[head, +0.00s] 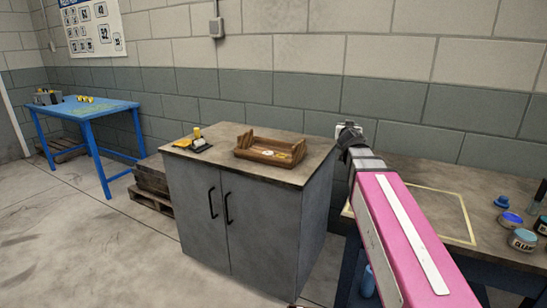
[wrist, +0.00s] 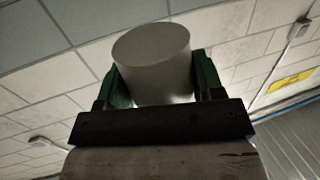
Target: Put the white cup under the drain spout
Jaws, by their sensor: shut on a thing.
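The white cup (wrist: 152,62) is a plain pale cylinder in the wrist view, between the two green fingers of my gripper (wrist: 153,82). The fingers are shut on its sides, and one round end of the cup faces up in that picture. In the head view my gripper (head: 350,133) is at the far end of my pink arm, above the gap between the grey cabinet and the right-hand table. It is mostly seen from behind, so the cup is largely hidden there. I cannot make out a drain spout in either view.
The grey cabinet (head: 242,222) carries a wooden tray (head: 258,155) and small yellow and black items (head: 193,144). The right-hand table (head: 410,170) holds several jars (head: 522,240) near its right side. A blue table (head: 75,110) stands far left. Open floor lies front left.

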